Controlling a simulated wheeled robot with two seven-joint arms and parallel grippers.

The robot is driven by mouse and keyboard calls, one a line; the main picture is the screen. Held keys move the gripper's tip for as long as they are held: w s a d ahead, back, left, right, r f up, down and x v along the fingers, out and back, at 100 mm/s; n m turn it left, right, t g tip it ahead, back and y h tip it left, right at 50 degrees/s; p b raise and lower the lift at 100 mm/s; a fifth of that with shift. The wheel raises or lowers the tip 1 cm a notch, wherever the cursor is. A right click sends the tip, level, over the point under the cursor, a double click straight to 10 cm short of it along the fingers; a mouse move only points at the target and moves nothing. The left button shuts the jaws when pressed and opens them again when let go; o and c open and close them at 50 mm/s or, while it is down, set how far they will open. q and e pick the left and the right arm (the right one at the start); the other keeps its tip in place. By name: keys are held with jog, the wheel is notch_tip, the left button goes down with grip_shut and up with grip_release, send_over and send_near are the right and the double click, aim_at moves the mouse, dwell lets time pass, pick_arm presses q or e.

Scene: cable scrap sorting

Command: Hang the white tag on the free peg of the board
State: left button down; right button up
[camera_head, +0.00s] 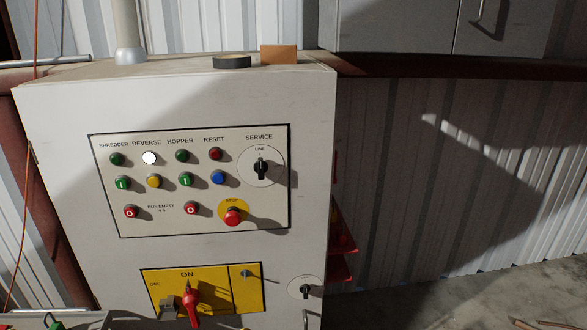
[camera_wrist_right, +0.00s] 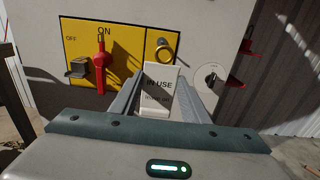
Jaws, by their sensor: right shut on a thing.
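My right gripper (camera_wrist_right: 160,79) is shut on the white tag (camera_wrist_right: 160,88), which reads "IN USE". The tag stands upright between the fingers, its face toward the wrist camera. Just above its top edge is a round brass-coloured fitting with a dark centre (camera_wrist_right: 162,48), on the narrow right part of the yellow panel (camera_wrist_right: 78,38). I cannot tell whether the tag touches it. The head view shows a small peg (camera_head: 245,273) on the same part of the yellow panel (camera_head: 215,277). Neither gripper shows in the head view.
Left of the tag is a red switch handle (camera_wrist_right: 100,66) with a grey latch (camera_wrist_right: 77,67) beside it. A black rotary knob (camera_wrist_right: 212,78) is to the right. Above the panel is a button plate (camera_head: 110,222). Red brackets (camera_head: 340,238) stick out from the cabinet's right side.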

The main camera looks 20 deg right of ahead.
jog(key=s+d+r+n+y, duration=0.1)
jog(key=s+d+r+y, duration=0.1)
jog(key=s+d+r, duration=0.3)
jog(key=s+d+r+n+y, duration=0.2)
jog(key=s+d+r+y, duration=0.1)
jog(key=r, duration=0.8)
jog(key=shift+s+d+t, duration=0.3)
jog(key=shift+s+d, duration=0.6)
jog(key=shift+d, duration=0.2)
